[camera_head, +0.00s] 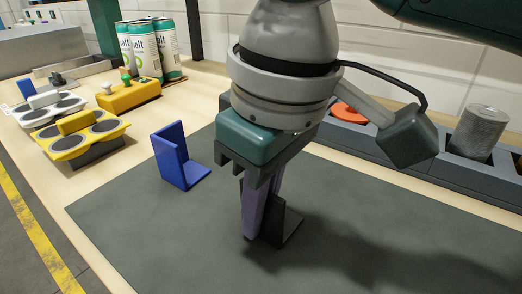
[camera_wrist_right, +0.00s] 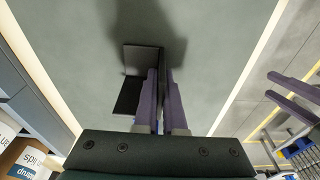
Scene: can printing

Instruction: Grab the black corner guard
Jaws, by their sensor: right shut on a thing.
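The black corner guard (camera_head: 291,227) stands on the dark green mat (camera_head: 180,235), partly hidden behind my right gripper's fingers in the head view. My right gripper (camera_head: 258,232) points down with its purple fingers closed on the guard's upright plate. In the right wrist view the guard (camera_wrist_right: 128,96) shows its L shape to the left of the fingers (camera_wrist_right: 164,75), with one plate between them. My left gripper is out of the head view. Two purple fingers, apparently its own, show apart and empty at the right of the wrist view (camera_wrist_right: 271,85).
A blue corner guard (camera_head: 178,160) stands at the mat's left edge. Yellow and grey fixtures (camera_head: 82,140) and several cans (camera_head: 145,50) are at the left. A dark rack (camera_head: 385,150) with a silver can (camera_head: 479,132) lies behind the mat. The mat's front is clear.

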